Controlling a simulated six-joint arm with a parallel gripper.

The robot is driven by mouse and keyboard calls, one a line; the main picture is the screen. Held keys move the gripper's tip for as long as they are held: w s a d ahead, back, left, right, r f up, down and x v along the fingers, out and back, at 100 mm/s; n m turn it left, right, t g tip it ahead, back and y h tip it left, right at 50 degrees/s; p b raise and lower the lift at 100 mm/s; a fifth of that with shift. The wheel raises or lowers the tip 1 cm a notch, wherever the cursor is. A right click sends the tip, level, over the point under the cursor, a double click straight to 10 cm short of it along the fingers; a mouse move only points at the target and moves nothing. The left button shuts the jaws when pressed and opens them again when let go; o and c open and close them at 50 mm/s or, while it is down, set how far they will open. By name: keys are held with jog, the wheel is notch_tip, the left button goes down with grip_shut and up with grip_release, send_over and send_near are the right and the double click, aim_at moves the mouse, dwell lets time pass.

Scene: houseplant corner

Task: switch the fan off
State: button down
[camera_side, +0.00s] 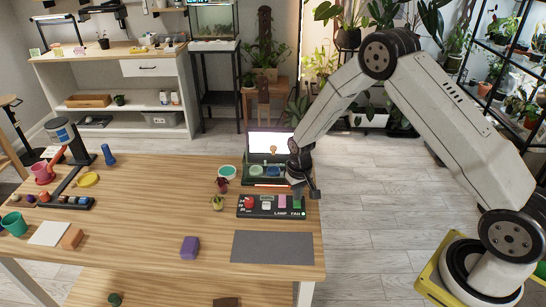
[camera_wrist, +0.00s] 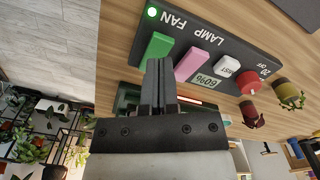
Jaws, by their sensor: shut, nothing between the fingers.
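The control panel (camera_side: 262,213) is a dark box lying on the wooden table, with FAN and LAMP labels. In the side view my gripper (camera_side: 299,188) is just above the panel's right end. I cannot make out the fan itself.
A grey mat (camera_side: 272,247) lies in front. A lit terrarium-like box (camera_side: 268,146) stands behind.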

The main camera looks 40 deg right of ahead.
aim_at(297, 205)
jog(key=shift+f, duration=1.25)
dwell(1.3)
jog(key=shift+r, duration=3.55)
jog(key=shift+s+a+r, duration=0.1)
jog(key=shift+s+r, duration=0.05)
jog(key=shift+r, duration=0.1)
jog(key=s+a+r+n+t, duration=0.1)
jog(key=s+a+r, duration=0.1)
jog(key=s+r, duration=0.4)
jog(key=s+a+r+n+t, duration=0.1)
jog(key=s+r, duration=0.5)
jog(key=s, duration=0.6)
jog(key=shift+a+r+n+t, duration=0.15)
jog(key=shift+a+n+t, duration=0.25)
jog(key=shift+a, duration=0.45)
